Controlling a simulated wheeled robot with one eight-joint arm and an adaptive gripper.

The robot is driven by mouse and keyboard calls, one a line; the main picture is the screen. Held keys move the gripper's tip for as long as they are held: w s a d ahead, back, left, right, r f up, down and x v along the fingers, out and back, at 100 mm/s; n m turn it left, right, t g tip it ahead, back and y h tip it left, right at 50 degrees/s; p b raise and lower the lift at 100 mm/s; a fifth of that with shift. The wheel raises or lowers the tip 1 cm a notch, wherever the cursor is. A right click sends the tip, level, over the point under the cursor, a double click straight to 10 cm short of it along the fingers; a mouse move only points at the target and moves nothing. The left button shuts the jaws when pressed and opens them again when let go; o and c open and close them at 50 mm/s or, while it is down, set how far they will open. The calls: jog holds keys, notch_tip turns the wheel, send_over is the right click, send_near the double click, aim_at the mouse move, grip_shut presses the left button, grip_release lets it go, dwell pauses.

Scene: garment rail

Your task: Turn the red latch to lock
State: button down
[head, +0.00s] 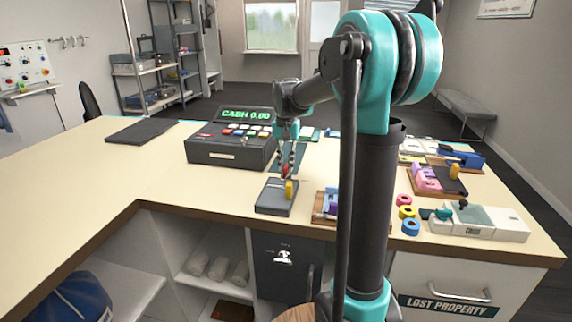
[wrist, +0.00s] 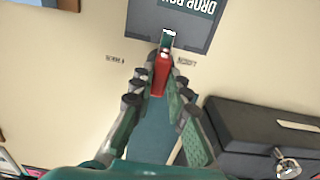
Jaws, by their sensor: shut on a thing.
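The red latch (wrist: 160,76) is a narrow upright-looking piece between my fingertips in the wrist view, pointing toward the edge of a grey drop box (wrist: 186,27). In the head view the latch (head: 286,172) is a small red spot at the far edge of the drop box (head: 272,197). My gripper (wrist: 159,84) is shut on the latch from both sides; it also shows in the head view (head: 286,164). My fingers hide part of the latch. Small labels on the counter flank it, too blurred to read.
A cash register (head: 232,147) stands just left of my gripper. A teal mat (wrist: 148,145) lies under my fingers. Coloured rings (head: 407,212) and a scale (head: 480,220) sit to the right. The counter's left part is mostly clear.

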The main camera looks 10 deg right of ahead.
aim_at(286, 166)
dwell(0.5)
jog(key=c, duration=1.5)
grip_release()
notch_tip(286, 166, up, 12)
jog(key=shift+s, duration=0.1)
